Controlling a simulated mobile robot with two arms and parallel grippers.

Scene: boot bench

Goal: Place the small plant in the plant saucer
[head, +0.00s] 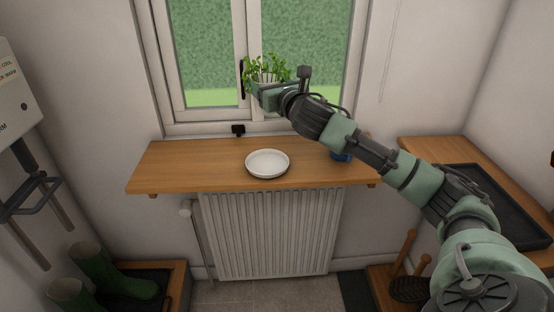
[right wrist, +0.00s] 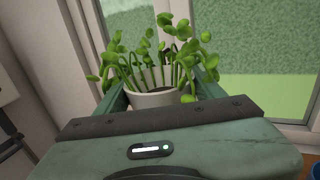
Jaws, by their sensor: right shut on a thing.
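The small plant (head: 272,69) has round green leaves in a white pot, which shows better in the right wrist view (right wrist: 156,99). My right gripper (head: 262,84) is shut on the pot and holds it in the air in front of the window, above the wooden shelf. The plant looks about upright. The plant saucer (head: 267,163) is a round white dish lying empty on the shelf, below the plant in the head view. My gripper hides part of the pot. My left gripper is not in view.
The wooden shelf (head: 205,165) is mostly clear. A blue object (head: 341,156) stands on it at the right, partly behind my right arm. The window frame and its dark handle (head: 242,78) are close to the plant. A radiator (head: 268,235) is below the shelf.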

